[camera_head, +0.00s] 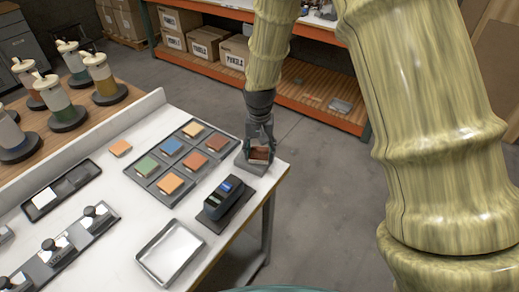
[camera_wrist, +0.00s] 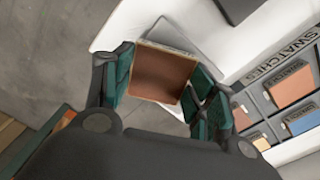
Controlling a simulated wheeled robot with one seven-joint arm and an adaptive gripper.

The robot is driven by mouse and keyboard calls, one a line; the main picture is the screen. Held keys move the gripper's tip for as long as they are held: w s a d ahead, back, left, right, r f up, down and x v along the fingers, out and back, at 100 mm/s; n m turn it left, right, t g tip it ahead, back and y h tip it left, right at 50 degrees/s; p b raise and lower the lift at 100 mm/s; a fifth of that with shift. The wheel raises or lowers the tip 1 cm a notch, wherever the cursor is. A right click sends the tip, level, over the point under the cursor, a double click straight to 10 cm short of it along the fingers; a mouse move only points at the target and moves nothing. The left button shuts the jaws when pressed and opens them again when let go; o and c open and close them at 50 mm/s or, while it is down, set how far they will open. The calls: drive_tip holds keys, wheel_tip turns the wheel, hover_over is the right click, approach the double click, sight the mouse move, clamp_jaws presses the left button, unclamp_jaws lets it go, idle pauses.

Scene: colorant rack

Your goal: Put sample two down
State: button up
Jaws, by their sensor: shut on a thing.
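My gripper (camera_head: 260,146) is at the table's far right corner, pointing down. It is shut on a square reddish-brown sample block (camera_head: 259,154), which also shows between the green finger pads in the wrist view (camera_wrist: 160,74). In the head view the block is at a small grey tray (camera_head: 242,164) at the corner. The wrist view shows a light grey tray surface (camera_wrist: 180,38) behind the block. I cannot tell whether the block touches the tray. No label reading sample two is visible on the block.
A grey swatch rack (camera_head: 150,193) with several coloured blocks lies left of my gripper. A dark handheld device (camera_head: 225,200) stands on a mat in front. An empty tray (camera_head: 170,252) lies nearer. A loose orange block (camera_head: 120,148) lies on the white table. The table edge is close on the right.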

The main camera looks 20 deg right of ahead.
sight(260, 154)
drive_tip(key=shift+f, duration=0.2)
drive_tip(key=shift+f, duration=0.1)
drive_tip(key=o, duration=0.9)
drive_tip(key=shift+r+b, duration=1.75)
drive_tip(key=shift+r, duration=4.35)
